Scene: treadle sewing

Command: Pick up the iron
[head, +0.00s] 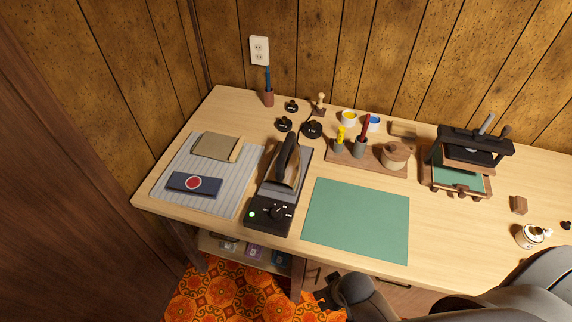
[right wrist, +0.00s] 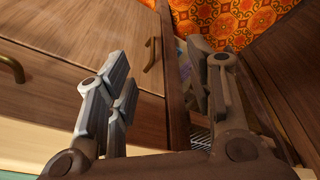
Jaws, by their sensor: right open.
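The iron (head: 287,162), with a dark arched handle and a brownish metallic body, rests on a dark station (head: 266,213) with a dial and a lit green light, left of the table's middle in the head view. My right gripper (head: 327,292) is low at the table's front edge, below and right of the iron and apart from it. In the right wrist view its two fingers (right wrist: 163,85) stand apart with nothing between them. The iron does not show there. My left gripper is not in view.
A striped cloth (head: 225,187) with folded fabrics lies left of the iron; a green mat (head: 357,218) lies right. Small black weights (head: 312,130) and a wooden tray (head: 345,160) stand behind. A black press (head: 470,147) stands further right. Drawers (right wrist: 75,65) are close to my right gripper.

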